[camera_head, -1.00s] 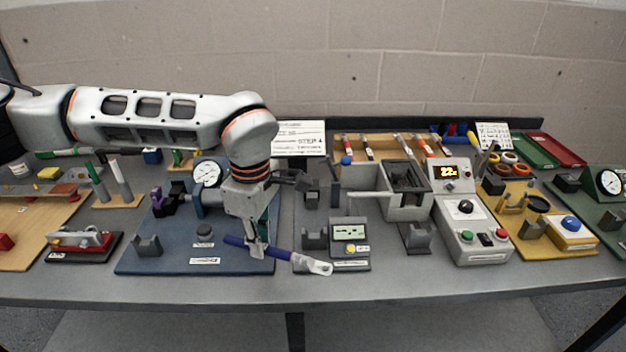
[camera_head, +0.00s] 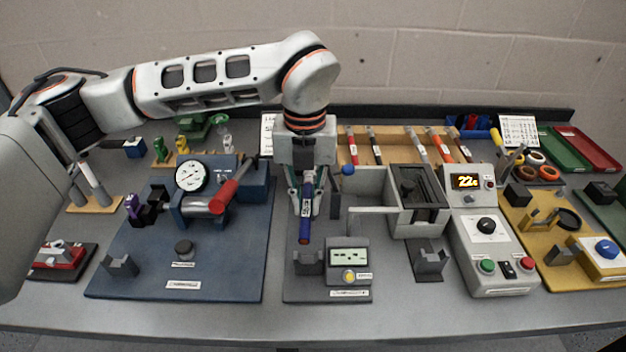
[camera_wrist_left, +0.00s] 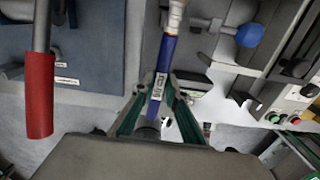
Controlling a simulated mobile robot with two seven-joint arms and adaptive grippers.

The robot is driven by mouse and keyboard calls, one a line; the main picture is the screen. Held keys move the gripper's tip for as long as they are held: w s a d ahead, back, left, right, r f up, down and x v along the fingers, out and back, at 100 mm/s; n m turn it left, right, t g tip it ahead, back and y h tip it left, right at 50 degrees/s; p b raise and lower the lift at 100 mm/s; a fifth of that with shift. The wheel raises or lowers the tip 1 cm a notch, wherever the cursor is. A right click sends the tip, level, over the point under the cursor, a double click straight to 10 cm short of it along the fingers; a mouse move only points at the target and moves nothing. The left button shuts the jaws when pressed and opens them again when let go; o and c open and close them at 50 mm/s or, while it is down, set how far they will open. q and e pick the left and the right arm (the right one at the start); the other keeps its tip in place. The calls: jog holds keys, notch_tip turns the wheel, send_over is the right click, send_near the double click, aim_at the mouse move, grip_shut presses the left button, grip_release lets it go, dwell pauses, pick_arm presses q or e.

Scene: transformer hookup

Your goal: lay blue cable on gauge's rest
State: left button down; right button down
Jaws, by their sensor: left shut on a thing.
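The blue cable (camera_head: 305,228) has a white printed label and runs roughly front to back in the head view. It also shows in the left wrist view (camera_wrist_left: 166,55), with a pale end fitting at the top. My left gripper (camera_head: 306,203) is shut on it around the label. The gauge with a green display (camera_head: 349,256) stands in front and to the right of it. A grey notched rest (camera_head: 309,264) is beside the gauge, on its left. The cable's near end overlaps the rest's upper edge in the picture; I cannot tell whether they touch. My right gripper is out of view.
A blue board (camera_head: 225,275) with a dial gauge (camera_head: 191,175) and red-handled lever (camera_head: 230,197) lies to the left. A grey open-topped unit (camera_head: 415,222) with a protruding bar and a control box (camera_head: 490,250) stand to the right. The table's front strip is clear.

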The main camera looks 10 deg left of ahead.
pick_arm(q)
jog(key=shift+w+d, duration=0.1)
jog(key=shift+w, duration=0.1)
jog(key=shift+n, duration=0.3)
jog(key=shift+s+r, duration=0.1)
jog(key=shift+s, duration=0.05)
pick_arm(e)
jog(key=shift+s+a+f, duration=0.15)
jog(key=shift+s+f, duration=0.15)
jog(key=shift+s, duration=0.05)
